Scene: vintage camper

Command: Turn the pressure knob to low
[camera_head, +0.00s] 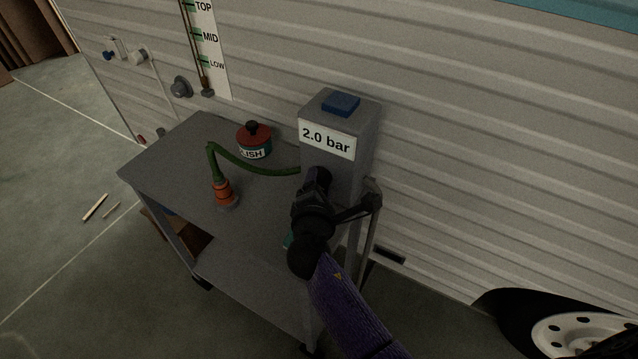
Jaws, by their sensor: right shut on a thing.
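A grey pressure box (340,112) stands upright on the right end of a grey cart. Its white label (327,139) reads "2.0 bar", and a blue button or cap (341,104) sits on its top. My right gripper (319,178) reaches up to the front face of the box, below the label. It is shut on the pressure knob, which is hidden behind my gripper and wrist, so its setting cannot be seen. My left gripper is not in view.
The cart top (180,158) carries a red-lidded polish tin (254,141) and an orange nozzle (225,194) with a green hose (258,168) running towards the box. The ribbed camper wall (480,150) stands close behind, bearing a TOP/MID/LOW scale (208,50). Open floor lies left.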

